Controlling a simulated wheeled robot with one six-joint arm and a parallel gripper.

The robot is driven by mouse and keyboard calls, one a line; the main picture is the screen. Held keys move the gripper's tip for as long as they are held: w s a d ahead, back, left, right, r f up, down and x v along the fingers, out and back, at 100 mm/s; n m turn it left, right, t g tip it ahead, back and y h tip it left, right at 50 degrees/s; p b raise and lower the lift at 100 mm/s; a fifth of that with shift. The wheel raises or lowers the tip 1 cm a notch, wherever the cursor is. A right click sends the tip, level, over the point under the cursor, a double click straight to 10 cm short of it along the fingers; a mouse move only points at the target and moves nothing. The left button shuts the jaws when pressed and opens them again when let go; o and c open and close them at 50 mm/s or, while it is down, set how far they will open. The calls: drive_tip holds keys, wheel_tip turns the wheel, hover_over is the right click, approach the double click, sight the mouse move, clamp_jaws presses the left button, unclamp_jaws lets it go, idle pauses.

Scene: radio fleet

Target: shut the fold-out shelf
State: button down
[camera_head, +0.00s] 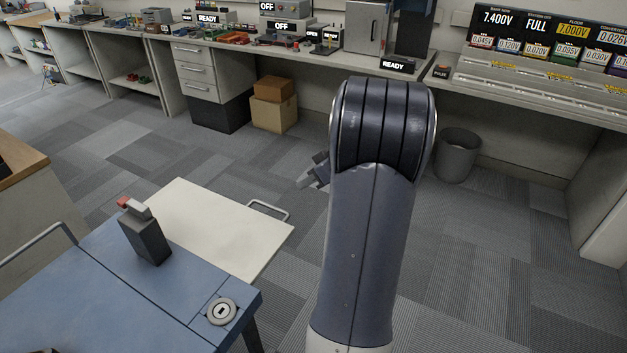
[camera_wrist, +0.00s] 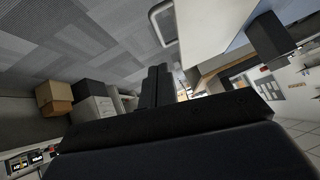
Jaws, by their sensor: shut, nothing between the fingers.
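The fold-out shelf (camera_head: 205,228) is a flat cream panel that stands out level from the far edge of my blue top. A grey wire handle (camera_head: 268,209) is on its outer right edge. In the wrist view the shelf (camera_wrist: 208,28) is at the upper right, with its handle (camera_wrist: 163,24) on its left edge. My gripper (camera_head: 304,183) is shut and empty, to the right of the handle and apart from it. My arm hides part of the gripper. In the wrist view the dark fingers (camera_wrist: 154,84) are together and touch nothing visible.
A dark box with a red-tipped lever (camera_head: 146,238) stands on the blue top near the shelf. Cardboard boxes (camera_head: 274,105) and a grey bin (camera_head: 458,155) stand on the floor by the long workbench (camera_head: 270,48). Carpet beyond the shelf is clear.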

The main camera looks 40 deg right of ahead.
drive_tip(key=w+a+f, duration=0.3)
drive_tip(key=f, duration=0.5)
drive_tip(key=shift+w, duration=0.25)
drive_tip(key=shift+f, duration=0.15)
